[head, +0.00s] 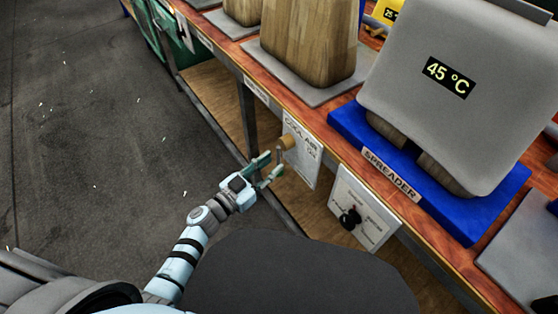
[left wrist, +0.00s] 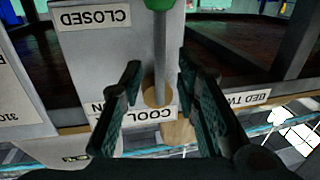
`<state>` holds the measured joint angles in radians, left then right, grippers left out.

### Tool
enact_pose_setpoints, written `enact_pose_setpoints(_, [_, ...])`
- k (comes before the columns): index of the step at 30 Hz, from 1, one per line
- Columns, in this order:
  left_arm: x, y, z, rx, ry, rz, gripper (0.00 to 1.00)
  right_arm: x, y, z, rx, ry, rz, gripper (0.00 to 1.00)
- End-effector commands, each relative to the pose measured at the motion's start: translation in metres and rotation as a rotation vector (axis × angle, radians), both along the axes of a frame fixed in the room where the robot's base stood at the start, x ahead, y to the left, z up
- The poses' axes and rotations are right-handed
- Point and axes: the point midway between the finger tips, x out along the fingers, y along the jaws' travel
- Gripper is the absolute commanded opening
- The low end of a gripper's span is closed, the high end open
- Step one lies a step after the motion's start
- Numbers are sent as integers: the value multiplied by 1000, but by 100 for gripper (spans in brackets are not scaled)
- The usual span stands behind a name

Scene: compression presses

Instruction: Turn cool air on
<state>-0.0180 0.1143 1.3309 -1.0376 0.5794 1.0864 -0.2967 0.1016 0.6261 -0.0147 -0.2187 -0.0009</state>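The cool air panel (head: 304,160) is a pale plate on the bench's front, with a brown round hub (head: 287,142) sticking out. In the left wrist view, a grey lever rod (left wrist: 160,55) runs from the brown hub (left wrist: 158,93) up to a green knob (left wrist: 158,4), beside an upside-down "CLOSED" label (left wrist: 92,18). A partly hidden label (left wrist: 155,114) reads "COOL" and "ON". My left gripper (head: 270,166) is open just in front of the hub. Its fingers (left wrist: 160,72) appear on either side of the rod, with gaps; contact is not visible. My right gripper is out of view.
A panel with a black knob (head: 350,218) is right of the cool air panel. Above, a blue spreader base (head: 450,190) carries a grey block (head: 455,95) reading 45 °C. A bench leg (head: 246,118) stands left of the panel. The dark floor (head: 90,130) at left is open.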

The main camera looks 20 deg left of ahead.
Motion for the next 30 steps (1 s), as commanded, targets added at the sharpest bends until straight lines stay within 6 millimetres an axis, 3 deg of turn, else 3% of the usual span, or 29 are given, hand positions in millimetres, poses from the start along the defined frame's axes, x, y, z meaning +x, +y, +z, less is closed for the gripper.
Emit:
enact_pose_setpoints(6, [29,-16,-2,0,0,1,29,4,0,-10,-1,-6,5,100])
enact_pose_setpoints(16, [33,-18,-1,0,2,1,29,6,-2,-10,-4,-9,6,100])
enact_pose_setpoints(22, [33,-18,-1,1,2,1,0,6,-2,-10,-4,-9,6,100])
enact_pose_setpoints(30, [33,-18,-1,1,2,1,0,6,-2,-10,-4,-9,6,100])
